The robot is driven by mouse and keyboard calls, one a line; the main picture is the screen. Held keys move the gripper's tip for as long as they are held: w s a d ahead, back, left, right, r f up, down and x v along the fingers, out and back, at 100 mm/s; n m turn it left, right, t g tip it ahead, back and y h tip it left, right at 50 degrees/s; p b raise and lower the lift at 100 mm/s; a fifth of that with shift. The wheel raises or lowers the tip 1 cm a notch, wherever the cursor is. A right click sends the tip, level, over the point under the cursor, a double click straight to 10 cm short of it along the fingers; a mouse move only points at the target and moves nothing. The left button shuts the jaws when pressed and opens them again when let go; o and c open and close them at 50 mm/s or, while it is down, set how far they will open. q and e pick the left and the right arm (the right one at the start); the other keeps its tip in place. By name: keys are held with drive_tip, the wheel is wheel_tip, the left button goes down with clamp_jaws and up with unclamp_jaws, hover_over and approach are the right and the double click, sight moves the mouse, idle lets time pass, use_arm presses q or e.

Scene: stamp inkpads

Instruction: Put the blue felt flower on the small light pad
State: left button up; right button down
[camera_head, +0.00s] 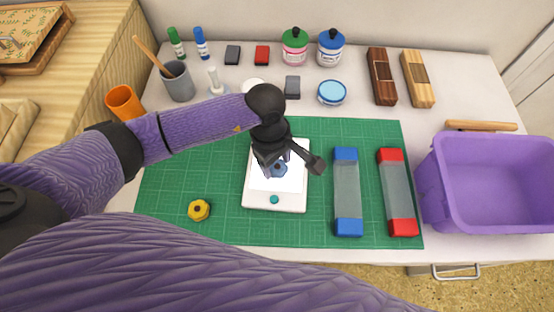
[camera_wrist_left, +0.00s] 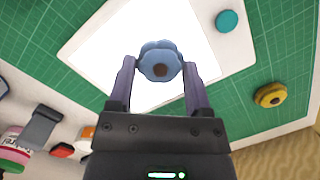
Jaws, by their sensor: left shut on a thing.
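The blue felt flower (camera_head: 279,168) has a dark centre. My left gripper (camera_head: 276,166) is shut on it, over the small light pad (camera_head: 259,196). In the left wrist view, the blue felt flower (camera_wrist_left: 160,62) sits between the two fingertips of my left gripper (camera_wrist_left: 159,74), with the bright white pad (camera_wrist_left: 100,62) behind it. I cannot tell whether the flower touches the pad. The pad is white with a teal round button at its front edge and lies on the green mat (camera_head: 180,225). My right gripper is not in view.
A yellow felt flower (camera_head: 199,210) lies on the mat at left. Blue-ended (camera_head: 347,195) and red-ended (camera_head: 397,190) clear cases lie right of the pad. A purple bin (camera_head: 490,220) stands at far right. Bottles, inkpads and cups line the back. The mat's front left is mostly free.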

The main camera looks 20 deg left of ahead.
use_arm(q)
drive_tip(key=shift+f, duration=0.15)
drive_tip(key=o, duration=1.2)
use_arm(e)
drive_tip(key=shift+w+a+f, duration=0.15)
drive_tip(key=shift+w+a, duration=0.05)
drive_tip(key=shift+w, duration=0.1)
use_arm(q)
drive_tip(key=shift+r, duration=0.4)
wheel_tip(320, 180, up, 12)
drive_tip(key=w+a+p, duration=0.1)
drive_tip(key=p, duration=0.2)
drive_tip(key=shift+a+f, duration=0.25)
drive_tip(key=shift+a, duration=0.05)
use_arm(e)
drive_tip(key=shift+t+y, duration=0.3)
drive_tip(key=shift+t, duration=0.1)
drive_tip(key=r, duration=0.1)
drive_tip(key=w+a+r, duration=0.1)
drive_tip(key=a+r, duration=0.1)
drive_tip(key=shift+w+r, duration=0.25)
